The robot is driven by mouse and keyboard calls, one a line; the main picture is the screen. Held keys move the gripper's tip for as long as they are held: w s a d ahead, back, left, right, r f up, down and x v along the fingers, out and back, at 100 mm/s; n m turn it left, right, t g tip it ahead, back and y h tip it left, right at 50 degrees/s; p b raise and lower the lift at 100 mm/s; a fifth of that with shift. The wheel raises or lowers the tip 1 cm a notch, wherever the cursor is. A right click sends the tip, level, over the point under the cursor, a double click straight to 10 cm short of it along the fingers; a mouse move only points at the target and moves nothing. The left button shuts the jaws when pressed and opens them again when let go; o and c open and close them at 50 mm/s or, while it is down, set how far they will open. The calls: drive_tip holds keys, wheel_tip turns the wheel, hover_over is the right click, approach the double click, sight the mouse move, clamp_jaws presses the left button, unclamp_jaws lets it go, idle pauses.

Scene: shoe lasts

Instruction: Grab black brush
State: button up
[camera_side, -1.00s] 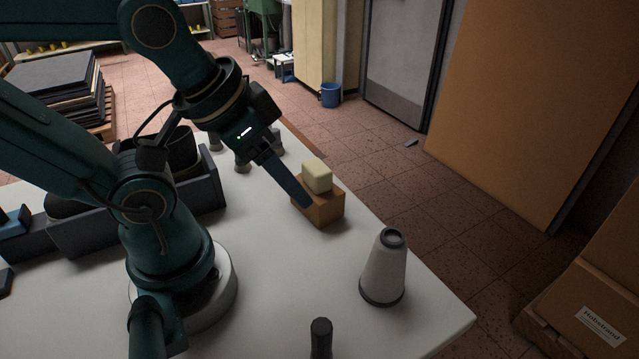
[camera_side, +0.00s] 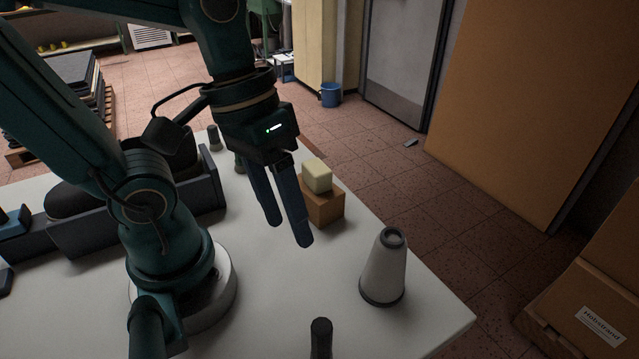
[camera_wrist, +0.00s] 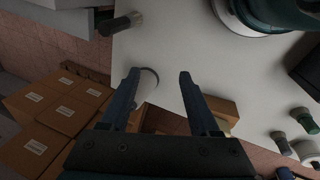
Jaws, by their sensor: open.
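A black brush (camera_side: 321,338) shows at the bottom edge of the side view, where its lower end is cut off. In the wrist view the brush (camera_wrist: 118,24) shows a dark body and pale bristles near the table's edge, up and left of my fingers. My gripper (camera_side: 287,232) is open and empty above the white table, its two fingers pointing down. It is apart from the brush, farther back in the side view. The open fingers also show in the wrist view (camera_wrist: 159,74).
A pale cone with dark ends (camera_side: 384,267) stands on the table (camera_side: 432,318) near its right edge. A yellow block (camera_side: 317,176) sits on a brown block (camera_side: 326,207) beside my fingers. A dark tray (camera_side: 90,232) lies at left.

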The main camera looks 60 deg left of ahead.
sight(322, 321)
drive_tip(key=d+f+n+g+h, duration=0.1)
drive_tip(key=d+n+g+h, duration=0.1)
drive_tip(key=g+h, duration=0.1)
drive_tip(key=w+d+f+n+g+h, duration=0.1)
drive_tip(key=d+n+g+h, duration=0.1)
drive_tip(key=n+g, duration=0.1)
drive_tip(key=d+f+n+g+h, duration=0.2)
drive_tip(key=d+n+g+h, duration=0.1)
drive_tip(key=shift+w+h, duration=0.3)
drive_tip(key=shift+f+n+g+h, duration=0.3)
drive_tip(key=shift+f+n+h, duration=0.1)
drive_tip(key=shift+f, duration=0.2)
drive_tip(key=shift+s+d+f, duration=0.2)
drive_tip(key=shift+s+f, duration=0.1)
drive_tip(key=shift+s, duration=0.05)
drive_tip(key=shift+x, duration=2.2)
clamp_jaws()
